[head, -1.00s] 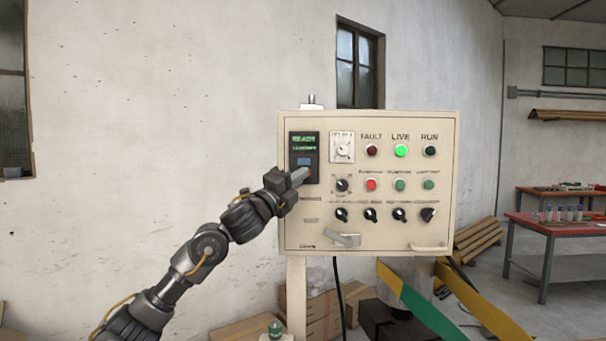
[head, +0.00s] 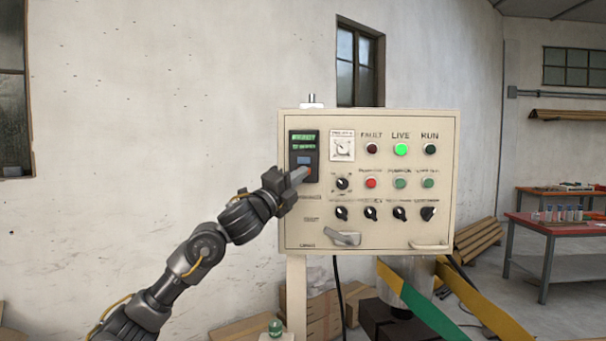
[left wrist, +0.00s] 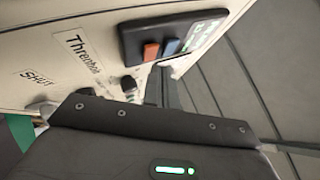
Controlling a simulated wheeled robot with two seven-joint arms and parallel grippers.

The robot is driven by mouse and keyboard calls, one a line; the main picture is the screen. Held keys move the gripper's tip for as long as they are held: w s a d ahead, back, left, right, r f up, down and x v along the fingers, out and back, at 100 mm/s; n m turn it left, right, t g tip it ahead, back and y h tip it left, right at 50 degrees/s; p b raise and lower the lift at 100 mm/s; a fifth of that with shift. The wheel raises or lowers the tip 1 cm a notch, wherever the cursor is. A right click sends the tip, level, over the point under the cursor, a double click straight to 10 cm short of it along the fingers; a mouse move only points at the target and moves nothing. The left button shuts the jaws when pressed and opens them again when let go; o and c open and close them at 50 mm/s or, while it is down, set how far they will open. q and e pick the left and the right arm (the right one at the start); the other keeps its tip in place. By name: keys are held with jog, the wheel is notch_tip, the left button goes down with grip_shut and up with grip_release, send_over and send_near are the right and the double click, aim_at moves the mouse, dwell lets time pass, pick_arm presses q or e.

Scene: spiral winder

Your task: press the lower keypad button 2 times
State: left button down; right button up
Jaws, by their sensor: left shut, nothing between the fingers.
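The black keypad (head: 304,149) is on the upper left of the cream control panel, with a green-lit display at its top. Its blue upper button (head: 304,160) shows below the display. The orange lower button (left wrist: 151,52) shows beside the blue one (left wrist: 171,46) in the left wrist view. My left gripper (head: 300,175) is shut and empty, its tips at the keypad's lower part, partly covering the orange button in the head view. In the left wrist view the fingers point toward the orange button; I cannot tell whether they touch it. My right gripper is not in view.
The control panel (head: 390,240) also carries several knobs, coloured buttons and lamps; the LIVE lamp (head: 401,150) is lit green. A metal handle (head: 343,238) sticks out at its lower left. A red-topped table (head: 560,226) stands at the right.

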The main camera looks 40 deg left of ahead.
pick_arm(q)
jog(key=shift+s+d, duration=0.8)
jog(key=shift+s, duration=0.2)
jog(key=shift+s+d, duration=0.75)
jog(key=shift+s, duration=0.25)
jog(key=shift+a, duration=0.1)
